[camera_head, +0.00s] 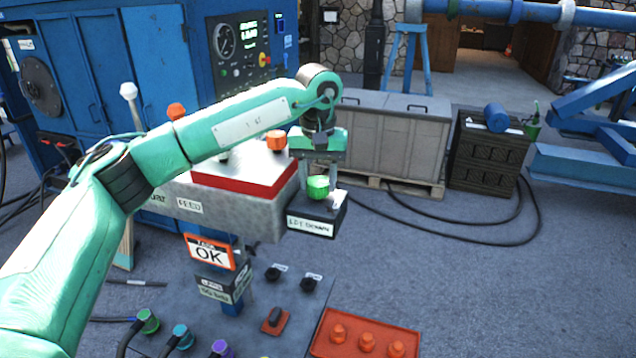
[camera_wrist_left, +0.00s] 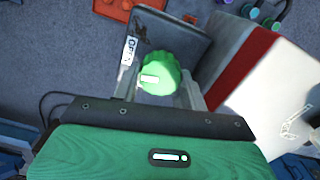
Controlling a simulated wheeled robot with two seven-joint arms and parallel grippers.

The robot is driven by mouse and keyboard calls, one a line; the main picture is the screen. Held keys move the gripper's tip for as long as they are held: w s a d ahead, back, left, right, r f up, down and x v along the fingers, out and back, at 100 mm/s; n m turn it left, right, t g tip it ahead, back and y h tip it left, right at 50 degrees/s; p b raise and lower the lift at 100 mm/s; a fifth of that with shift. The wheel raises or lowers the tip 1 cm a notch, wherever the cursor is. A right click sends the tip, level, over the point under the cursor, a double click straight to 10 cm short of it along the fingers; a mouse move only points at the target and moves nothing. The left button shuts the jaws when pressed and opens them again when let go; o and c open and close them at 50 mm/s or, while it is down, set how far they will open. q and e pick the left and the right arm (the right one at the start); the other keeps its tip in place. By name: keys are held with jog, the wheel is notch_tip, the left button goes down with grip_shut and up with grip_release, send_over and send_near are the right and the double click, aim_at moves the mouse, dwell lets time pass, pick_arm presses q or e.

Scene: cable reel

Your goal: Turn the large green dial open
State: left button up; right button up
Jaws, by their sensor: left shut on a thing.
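The green dial (camera_head: 318,188) sits on top of a dark box (camera_head: 316,222) labelled "LET DOWN", at the right end of the grey control housing. My left gripper (camera_head: 320,178) points down over the dial, its fingers on either side of it. In the left wrist view the scalloped green dial (camera_wrist_left: 160,75), with a white mark on its face, lies between the fingers of my left gripper (camera_wrist_left: 158,88), which is shut on it. A white label reading "OPEN" (camera_wrist_left: 129,51) shows beside the dial. My right gripper is not in view.
A red-edged panel (camera_head: 250,170) adjoins the dial box, with an orange knob (camera_head: 277,140) near my forearm. Below are a panel with black knobs (camera_head: 273,273) and a red tray (camera_head: 366,338) of orange knobs. Grey crates (camera_head: 385,140) stand behind; floor to the right is partly clear.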

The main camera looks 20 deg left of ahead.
aim_at(318, 181)
pick_arm(q)
jog(key=shift+r+m, duration=0.1)
jog(key=shift+m, duration=1)
jog(key=o, duration=1)
jog(key=shift+b, duration=0.3)
notch_tip(318, 181, up, 14)
jog(key=b, duration=0.1)
jog(key=shift+b, duration=0.3)
